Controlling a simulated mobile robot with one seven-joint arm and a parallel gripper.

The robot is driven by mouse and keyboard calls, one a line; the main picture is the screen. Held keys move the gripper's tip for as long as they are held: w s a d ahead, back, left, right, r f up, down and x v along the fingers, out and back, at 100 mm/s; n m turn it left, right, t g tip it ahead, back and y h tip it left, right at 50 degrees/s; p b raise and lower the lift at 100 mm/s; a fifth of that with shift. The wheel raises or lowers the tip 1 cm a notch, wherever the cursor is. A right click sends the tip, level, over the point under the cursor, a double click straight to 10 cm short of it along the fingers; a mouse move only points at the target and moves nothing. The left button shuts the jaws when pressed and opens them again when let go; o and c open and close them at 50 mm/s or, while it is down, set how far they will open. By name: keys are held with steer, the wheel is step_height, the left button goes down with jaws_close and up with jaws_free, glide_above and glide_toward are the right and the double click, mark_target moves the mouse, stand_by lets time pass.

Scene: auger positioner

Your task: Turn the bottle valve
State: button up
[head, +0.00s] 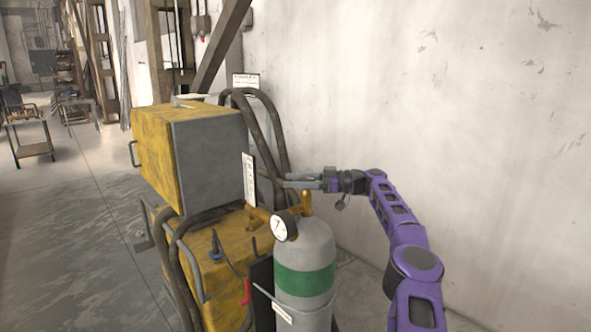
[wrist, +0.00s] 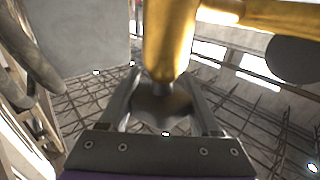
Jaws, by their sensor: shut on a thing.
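The gas bottle (head: 304,262) is grey with a green band and stands upright in front of the yellow machine. Its brass valve (head: 306,204) sits on top, with a round gauge (head: 279,226) to its left. My gripper (head: 300,183) reaches in from the right, level with the valve's top. In the wrist view the brass valve (wrist: 170,40) comes down from the top edge to my gripper (wrist: 163,85). The fingers stand either side of a dark part at the valve's end and are shut on it. The exact finger contact is hard to make out.
The yellow and grey machine (head: 207,155) stands just left of the bottle, with thick dark hoses (head: 275,130) behind the valve. A pale wall (head: 450,100) is behind my arm. The floor at the left (head: 80,220) is clear.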

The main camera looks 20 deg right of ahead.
steer(key=shift+s+f+n+g+p, duration=0.1)
steer(key=shift+n+g+p, duration=0.3)
steer(key=shift+p, duration=0.8)
steer(key=o, duration=1.4)
steer(key=shift+d, duration=0.1)
